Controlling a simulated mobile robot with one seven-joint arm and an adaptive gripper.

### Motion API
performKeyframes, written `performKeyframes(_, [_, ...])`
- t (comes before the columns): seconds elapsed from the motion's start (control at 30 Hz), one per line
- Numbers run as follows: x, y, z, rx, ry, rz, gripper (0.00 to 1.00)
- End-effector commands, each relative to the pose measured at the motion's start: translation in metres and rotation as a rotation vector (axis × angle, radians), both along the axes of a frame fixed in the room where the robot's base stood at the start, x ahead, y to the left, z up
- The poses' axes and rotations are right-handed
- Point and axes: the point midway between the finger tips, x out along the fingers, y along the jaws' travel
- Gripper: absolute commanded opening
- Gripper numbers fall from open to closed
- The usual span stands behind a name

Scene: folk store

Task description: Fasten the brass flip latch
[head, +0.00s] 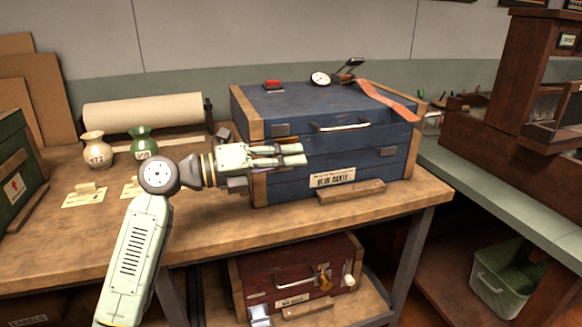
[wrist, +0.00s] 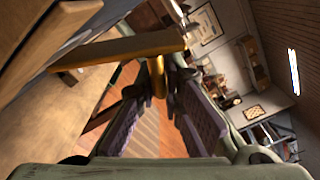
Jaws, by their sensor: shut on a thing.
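A blue case (head: 340,103) with wooden corner strips stands on the workbench, its lid down. My gripper (head: 300,154) is at the left part of its front face, just below the lid seam, pointing right. In the wrist view a brass latch (wrist: 125,48) shows as a flat bar with a short stem. The stem is between the fingertips of my gripper (wrist: 160,82), which are shut on it. In the head view my gripper hides the latch. I cannot tell whether the latch is hooked.
A pale handle (head: 340,125) is right of my gripper, and a wooden block (head: 351,191) lies below. A gauge (head: 320,78) and an orange strap (head: 388,101) are on the lid. Two vases (head: 95,150) stand left. A red case (head: 290,285) is underneath.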

Motion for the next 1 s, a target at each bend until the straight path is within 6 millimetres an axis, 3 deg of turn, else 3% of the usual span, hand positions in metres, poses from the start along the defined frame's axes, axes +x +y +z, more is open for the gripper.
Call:
performKeyframes(0.2, [0.009,0.003,0.016,-0.060,0.174,-0.001,0.00])
performKeyframes(0.5, [0.021,0.007,0.023,-0.118,0.346,0.002,0.00])
performKeyframes(1.0, [0.027,0.009,0.026,-0.147,0.430,0.003,0.00])
